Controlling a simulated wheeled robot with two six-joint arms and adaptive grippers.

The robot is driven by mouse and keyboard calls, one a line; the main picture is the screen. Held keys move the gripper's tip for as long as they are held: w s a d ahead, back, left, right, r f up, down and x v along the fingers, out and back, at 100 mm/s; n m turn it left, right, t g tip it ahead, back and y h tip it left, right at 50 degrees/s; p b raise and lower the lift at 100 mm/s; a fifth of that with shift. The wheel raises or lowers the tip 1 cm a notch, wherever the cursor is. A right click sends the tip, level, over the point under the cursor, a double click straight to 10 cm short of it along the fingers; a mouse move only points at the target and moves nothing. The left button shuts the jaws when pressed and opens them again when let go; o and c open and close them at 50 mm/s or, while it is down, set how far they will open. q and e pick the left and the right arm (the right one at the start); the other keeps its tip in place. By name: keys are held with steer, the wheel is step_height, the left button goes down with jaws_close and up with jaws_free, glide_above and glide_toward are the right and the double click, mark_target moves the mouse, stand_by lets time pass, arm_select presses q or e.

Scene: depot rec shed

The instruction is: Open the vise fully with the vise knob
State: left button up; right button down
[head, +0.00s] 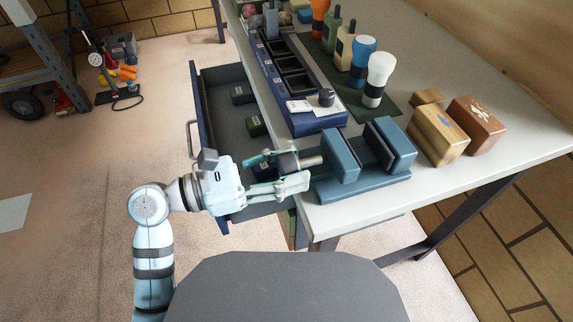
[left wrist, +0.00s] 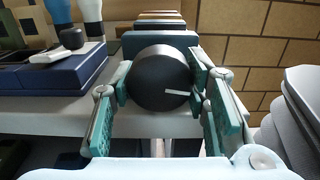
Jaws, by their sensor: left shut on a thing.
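The blue vise (head: 341,157) stands at the near edge of the bench, with a narrow gap between its two jaw blocks. Its dark round knob (head: 287,163) sits on a metal shaft on the vise's left side. In the left wrist view the knob (left wrist: 158,80) faces me, with a white mark pointing right. My left gripper (head: 291,169) has its fingers on both sides of the knob and is shut on it. The fingers partly hide the knob in the head view. My right gripper is not in view.
An open drawer (head: 207,125) juts out left of the bench, below my left gripper. A blue tray (head: 318,121) with a small knob stands behind the vise. Bottles stand on a dark mat (head: 345,102). Two wooden boxes (head: 437,134) (head: 478,125) stand right of the vise.

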arm_select(q)
steer(key=n+p, duration=0.1)
steer(key=p, duration=0.1)
steer(key=n+p, duration=0.2)
steer(key=shift+r, duration=0.35)
steer(key=shift+f+n+p, duration=0.15)
steer(key=shift+n+p, duration=0.2)
steer(key=shift+n, duration=0.25)
steer(key=shift+f, duration=0.15)
steer(key=o, duration=1.2)
steer(key=v, duration=1.2)
